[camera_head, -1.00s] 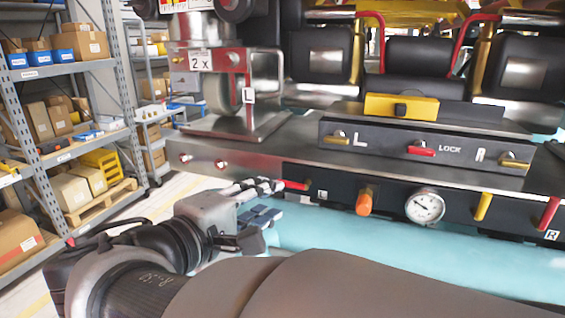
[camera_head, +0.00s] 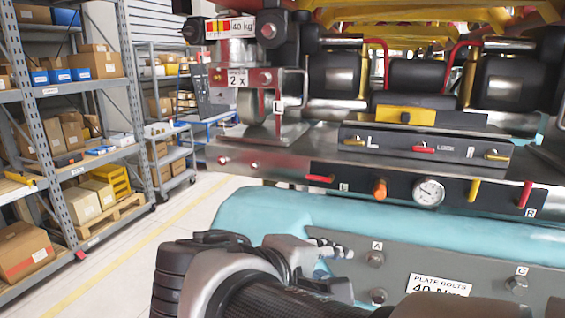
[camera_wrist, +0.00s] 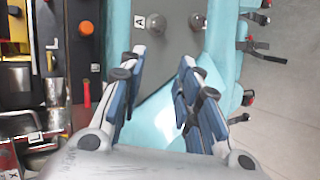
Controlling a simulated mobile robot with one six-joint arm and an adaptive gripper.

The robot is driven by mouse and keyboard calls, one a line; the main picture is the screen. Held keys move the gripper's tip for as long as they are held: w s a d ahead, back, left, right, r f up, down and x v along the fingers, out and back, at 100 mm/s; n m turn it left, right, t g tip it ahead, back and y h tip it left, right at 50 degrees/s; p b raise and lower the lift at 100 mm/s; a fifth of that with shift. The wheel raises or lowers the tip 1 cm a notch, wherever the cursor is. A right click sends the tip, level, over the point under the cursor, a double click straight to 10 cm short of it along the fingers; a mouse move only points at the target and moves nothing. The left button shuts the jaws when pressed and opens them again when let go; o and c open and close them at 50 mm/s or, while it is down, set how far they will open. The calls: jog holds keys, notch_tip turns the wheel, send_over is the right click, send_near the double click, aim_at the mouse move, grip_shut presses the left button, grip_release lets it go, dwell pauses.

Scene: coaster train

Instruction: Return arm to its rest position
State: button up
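My gripper (camera_head: 338,265) is at the lower middle of the head view, in front of the grey plate on the coaster train's light-blue body (camera_head: 270,218). In the wrist view my gripper (camera_wrist: 160,68) has its two blue-padded fingers spread apart, with nothing between them. Behind the fingers there lies the grey bolt plate (camera_wrist: 168,40), with two round bolts and a label A. My arm fills the bottom of the head view and hides part of the plate (camera_head: 455,258).
The train's control panel (camera_head: 350,165) with red and yellow levers, an orange knob (camera_head: 380,190) and a gauge (camera_head: 429,192) is above the gripper. Shelves with boxes (camera_head: 85,200) stand at the left. Floor between shelves and train is clear.

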jog(key=s+d+f+m+g+y, duration=0.3)
jog(key=s+d+f+m+g, duration=0.15)
jog(key=s+d+f, duration=0.4)
jog(key=s+a+f+m+y+b, duration=0.1)
jog(key=s+a+f+m+y, duration=0.1)
jog(key=s+f+m+y, duration=0.3)
jog(key=s, duration=0.3)
jog(key=shift+s, duration=0.25)
